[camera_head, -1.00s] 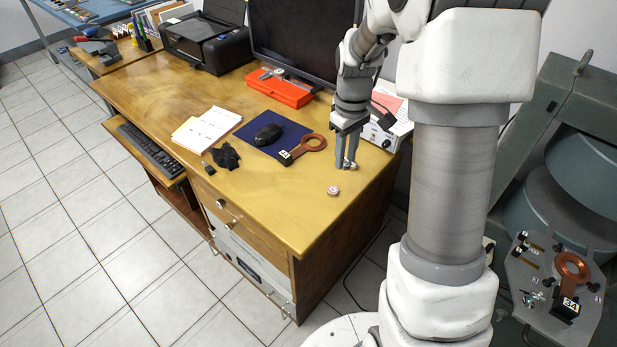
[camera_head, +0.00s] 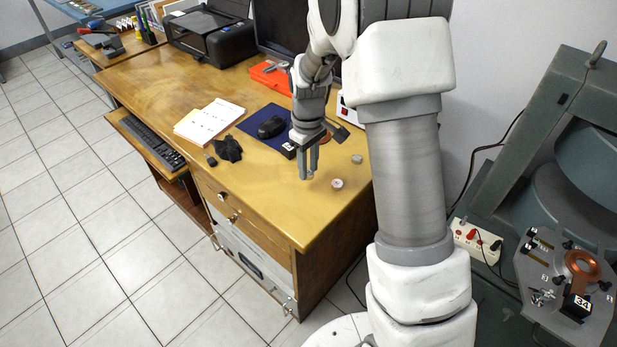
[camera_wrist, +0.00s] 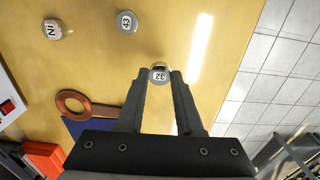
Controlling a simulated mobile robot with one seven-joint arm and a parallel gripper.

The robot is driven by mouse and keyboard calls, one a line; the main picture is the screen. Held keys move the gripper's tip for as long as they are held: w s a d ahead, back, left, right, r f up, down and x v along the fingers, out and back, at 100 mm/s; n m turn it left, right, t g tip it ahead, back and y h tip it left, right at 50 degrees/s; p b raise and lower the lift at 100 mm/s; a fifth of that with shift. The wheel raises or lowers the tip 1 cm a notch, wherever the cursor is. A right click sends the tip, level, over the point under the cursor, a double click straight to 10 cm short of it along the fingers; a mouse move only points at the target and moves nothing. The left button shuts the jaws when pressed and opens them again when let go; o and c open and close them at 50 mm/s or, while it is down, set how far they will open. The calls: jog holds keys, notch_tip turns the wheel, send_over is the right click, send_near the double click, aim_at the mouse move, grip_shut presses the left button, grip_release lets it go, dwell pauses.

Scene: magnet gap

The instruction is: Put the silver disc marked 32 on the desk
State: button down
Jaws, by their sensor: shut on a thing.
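The silver disc marked 32 (camera_wrist: 159,74) is between my fingertips in the wrist view, its marked face toward the camera. My gripper (camera_wrist: 160,76) is shut on it. In the head view my gripper (camera_head: 308,174) points down over the front right part of the wooden desk (camera_head: 265,205). Its fingers mostly hide the disc there. I cannot tell how far the disc is above the desk surface.
A disc marked 43 (camera_wrist: 127,22) and one marked Ni (camera_wrist: 51,29) lie on the desk. A copper ring piece (camera_wrist: 73,104) and a mouse (camera_head: 272,127) on a blue mat lie behind. Bare desk surrounds the gripper in front and to the left.

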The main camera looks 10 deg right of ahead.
jog(key=shift+f+b, duration=0.5)
jog(key=shift+f, duration=1.4)
jog(key=shift+f, duration=0.1)
jog(key=shift+f, duration=0.15)
jog(key=c, duration=0.6)
grip_release()
jog(key=shift+o, duration=0.2)
jog(key=shift+r, duration=0.2)
